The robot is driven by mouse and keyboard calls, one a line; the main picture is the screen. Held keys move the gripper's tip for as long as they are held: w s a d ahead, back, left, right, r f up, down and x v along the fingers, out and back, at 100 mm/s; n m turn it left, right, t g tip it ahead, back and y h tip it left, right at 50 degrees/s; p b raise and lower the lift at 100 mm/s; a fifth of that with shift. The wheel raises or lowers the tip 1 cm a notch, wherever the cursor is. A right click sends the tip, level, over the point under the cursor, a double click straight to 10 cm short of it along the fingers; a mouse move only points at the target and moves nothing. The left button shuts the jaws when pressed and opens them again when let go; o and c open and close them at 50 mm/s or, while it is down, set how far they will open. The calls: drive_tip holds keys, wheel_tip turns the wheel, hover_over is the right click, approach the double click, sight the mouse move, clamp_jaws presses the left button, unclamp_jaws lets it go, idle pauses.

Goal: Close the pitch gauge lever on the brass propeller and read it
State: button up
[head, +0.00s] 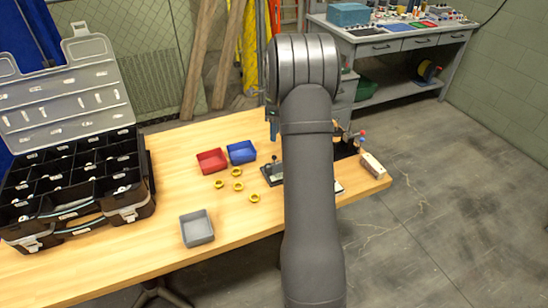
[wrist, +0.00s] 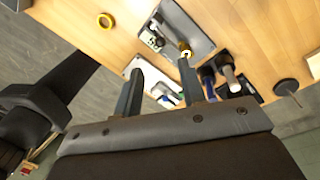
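A grey plate with a small black-and-white fixture (wrist: 178,28), likely the pitch gauge, lies on the wooden table in the wrist view. In the head view its dark plate (head: 270,173) is partly hidden by my arm. A brass-yellow ring-shaped piece (wrist: 184,49), perhaps the propeller, sits at the plate's near edge, close to my right fingertip. Whether the lever is up or down is too small to tell. My gripper (wrist: 160,68) is open, with nothing held between its fingers; the fixture is beyond the fingertips. My arm hides the gripper in the head view.
Several yellow pieces (head: 237,187) lie loose near red (head: 211,161), blue (head: 241,152) and grey (head: 197,229) trays. A black organizer (head: 75,185) stands left. A white tray (wrist: 158,92), blue-and-black tools (wrist: 226,75) and a dark disc (wrist: 287,87) lie near my fingers.

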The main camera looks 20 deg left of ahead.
drive_tip(key=f, duration=0.3)
drive_tip(key=s+f, duration=0.1)
drive_tip(key=f, duration=0.7)
drive_tip(key=shift+s+d, duration=0.1)
drive_tip(key=shift+s, duration=0.15)
clamp_jaws()
